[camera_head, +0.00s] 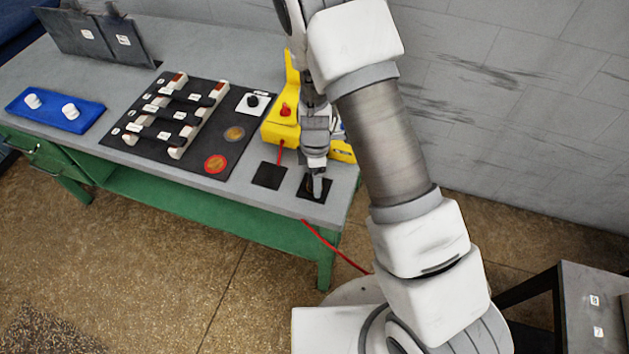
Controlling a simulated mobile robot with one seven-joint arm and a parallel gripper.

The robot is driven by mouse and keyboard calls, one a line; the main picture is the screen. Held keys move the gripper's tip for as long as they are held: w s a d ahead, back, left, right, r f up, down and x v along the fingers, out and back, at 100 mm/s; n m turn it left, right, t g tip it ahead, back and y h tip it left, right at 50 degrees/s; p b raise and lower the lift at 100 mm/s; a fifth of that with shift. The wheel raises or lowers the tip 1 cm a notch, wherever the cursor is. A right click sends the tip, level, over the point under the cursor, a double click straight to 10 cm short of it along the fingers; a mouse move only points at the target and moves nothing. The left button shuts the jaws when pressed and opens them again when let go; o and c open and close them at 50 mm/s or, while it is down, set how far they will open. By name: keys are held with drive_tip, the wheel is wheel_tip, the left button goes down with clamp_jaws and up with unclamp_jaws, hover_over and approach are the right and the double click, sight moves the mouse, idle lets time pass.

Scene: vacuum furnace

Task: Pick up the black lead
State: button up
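My gripper (317,188) points down at the right front corner of the workbench, low over a small black square pad (327,194). Its fingertips hide the middle of this pad. I cannot make out a black lead as distinct from the dark pad and the gripper. Whether the fingers are apart or hold anything is too small to tell.
A yellow device (272,131) with a red knob stands just behind my gripper, partly hidden by my arm. A second black pad (269,176) lies to the left. A red cable (330,245) hangs off the bench. A black panel (205,110) carries several switches.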

drive_tip(key=shift+f, duration=0.35)
clamp_jaws()
drive_tip(key=shift+r, duration=0.15)
